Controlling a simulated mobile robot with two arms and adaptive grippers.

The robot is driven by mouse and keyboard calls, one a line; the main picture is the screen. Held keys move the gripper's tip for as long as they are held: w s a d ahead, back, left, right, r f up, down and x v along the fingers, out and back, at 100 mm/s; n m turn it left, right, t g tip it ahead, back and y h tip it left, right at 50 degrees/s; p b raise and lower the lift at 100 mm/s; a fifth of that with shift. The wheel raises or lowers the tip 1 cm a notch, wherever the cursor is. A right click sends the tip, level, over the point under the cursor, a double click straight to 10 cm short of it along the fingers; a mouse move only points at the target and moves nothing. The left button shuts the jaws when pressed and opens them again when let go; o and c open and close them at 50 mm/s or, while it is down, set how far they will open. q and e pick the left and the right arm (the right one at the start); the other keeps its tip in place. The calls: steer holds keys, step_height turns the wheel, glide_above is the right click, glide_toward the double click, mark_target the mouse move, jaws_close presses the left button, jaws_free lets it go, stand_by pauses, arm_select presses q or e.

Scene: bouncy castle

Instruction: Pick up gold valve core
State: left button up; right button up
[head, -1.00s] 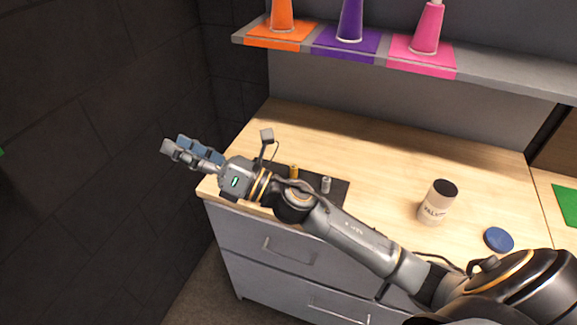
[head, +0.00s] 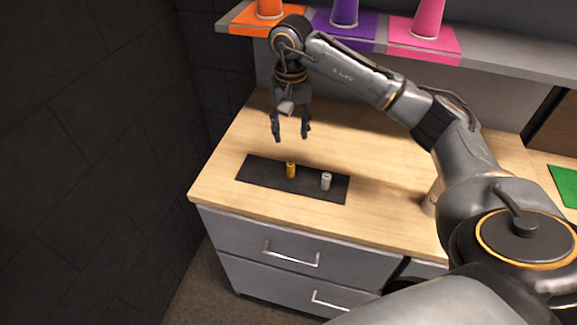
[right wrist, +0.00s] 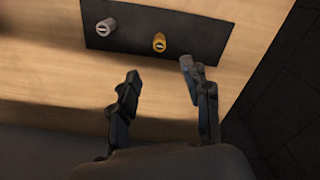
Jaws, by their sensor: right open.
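The gold valve core (head: 291,170) stands upright on a black mat (head: 262,174) on the wooden counter. It also shows in the right wrist view (right wrist: 159,42), beyond the fingertips. A silver valve core (head: 326,181) stands on the same mat, to the right of the gold one in the head view; it shows in the right wrist view (right wrist: 106,27) too. My right gripper (head: 291,138) is open and empty, pointing down above the counter, behind and above the gold core, apart from it. Its two fingers show in the right wrist view (right wrist: 160,68). My left gripper is not in view.
A shelf (head: 497,64) above the counter holds orange (head: 270,8), purple (head: 345,12) and pink (head: 428,18) cones, close to my right arm. A container (head: 430,202) is mostly hidden behind my arm. A dark wall (head: 110,120) is at left. Drawers (head: 290,240) are below.

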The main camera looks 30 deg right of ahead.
mark_target(291, 163)
step_height(291, 163, down, 8)
steer(key=shift+s+r+p, duration=0.1)
steer(key=shift+p, duration=0.7)
step_height(291, 163, down, 5)
steer(key=shift+r+p, duration=0.1)
steer(key=shift+p, duration=1.15)
steer(key=shift+f, duration=0.35)
jaws_close()
